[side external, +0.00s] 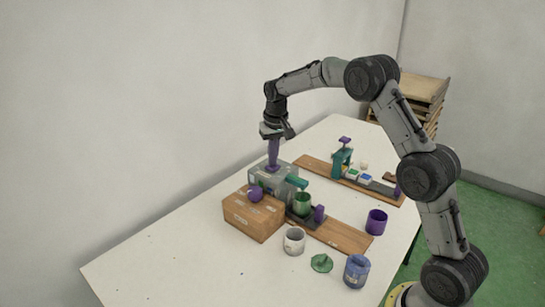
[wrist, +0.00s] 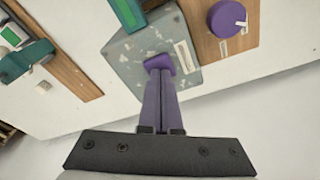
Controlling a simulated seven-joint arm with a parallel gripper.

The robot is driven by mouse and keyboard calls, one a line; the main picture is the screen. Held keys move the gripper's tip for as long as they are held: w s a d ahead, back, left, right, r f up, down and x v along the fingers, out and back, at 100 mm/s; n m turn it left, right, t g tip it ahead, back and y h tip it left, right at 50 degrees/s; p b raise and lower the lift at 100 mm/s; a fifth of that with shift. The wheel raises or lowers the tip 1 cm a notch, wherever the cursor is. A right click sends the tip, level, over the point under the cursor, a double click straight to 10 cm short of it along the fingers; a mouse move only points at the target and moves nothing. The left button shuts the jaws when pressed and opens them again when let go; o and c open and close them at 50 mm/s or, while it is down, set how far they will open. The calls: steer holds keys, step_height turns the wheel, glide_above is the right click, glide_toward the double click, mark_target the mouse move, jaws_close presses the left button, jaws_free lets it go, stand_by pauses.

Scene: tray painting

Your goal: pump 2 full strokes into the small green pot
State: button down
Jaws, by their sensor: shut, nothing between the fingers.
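A grey speckled pump box (side external: 263,180) stands on the table, with a teal spout (side external: 297,182) reaching out over the small green pot (side external: 302,204). The spout also shows at the top of the wrist view (wrist: 130,12); the pot is not seen there. My gripper (side external: 272,166) is shut and empty, its purple fingers pointing down over the box. In the wrist view the fingertips (wrist: 160,76) meet a purple pump head (wrist: 160,63) at the box top. I cannot tell whether they press on it or just touch.
A cardboard box (side external: 252,216) with a purple knob (side external: 255,193) stands in front of the pump box. A second teal pump (side external: 342,162) stands behind.

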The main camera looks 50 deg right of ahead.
stand_by(0.4)
steer(key=shift+r, duration=2.2)
steer(key=shift+f, duration=0.35)
steer(key=shift+f, duration=1.9)
steer(key=shift+r, duration=2.25)
steer(key=shift+r, duration=0.1)
